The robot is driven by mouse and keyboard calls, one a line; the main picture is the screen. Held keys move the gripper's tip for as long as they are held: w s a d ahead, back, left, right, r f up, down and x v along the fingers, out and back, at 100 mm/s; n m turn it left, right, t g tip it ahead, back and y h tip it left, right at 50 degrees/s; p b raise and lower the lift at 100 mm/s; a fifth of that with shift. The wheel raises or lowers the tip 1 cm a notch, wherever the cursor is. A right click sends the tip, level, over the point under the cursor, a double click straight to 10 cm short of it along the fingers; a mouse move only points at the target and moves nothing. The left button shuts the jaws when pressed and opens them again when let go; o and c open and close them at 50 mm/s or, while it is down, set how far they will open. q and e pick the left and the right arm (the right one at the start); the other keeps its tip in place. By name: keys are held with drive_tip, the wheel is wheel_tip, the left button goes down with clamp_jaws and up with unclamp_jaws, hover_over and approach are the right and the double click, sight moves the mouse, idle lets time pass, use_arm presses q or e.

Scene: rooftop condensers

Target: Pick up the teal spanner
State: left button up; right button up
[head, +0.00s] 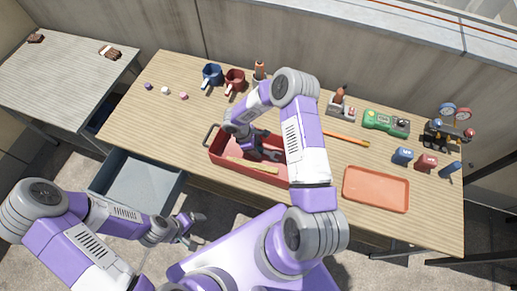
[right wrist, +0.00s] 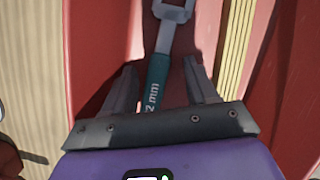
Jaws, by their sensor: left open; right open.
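The teal spanner (right wrist: 158,85) lies in the red tray-like toolbox (head: 228,168), seen in the right wrist view with its grey head pointing away and "2 mm" on its handle. My right gripper (right wrist: 160,75) is open, with one finger on each side of the teal handle and gaps showing between them. In the head view my right gripper (head: 262,152) reaches down into the red toolbox, and my arm hides the spanner there. My left gripper (head: 192,228) is open and empty, low beside the grey open drawer, off the workbench.
A yellow wooden rule (right wrist: 236,45) lies beside the spanner in the toolbox. The bench's left part is mostly clear.

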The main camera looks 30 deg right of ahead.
drive_tip(key=shift+f, duration=0.1)
idle(0.4)
clamp_jaws()
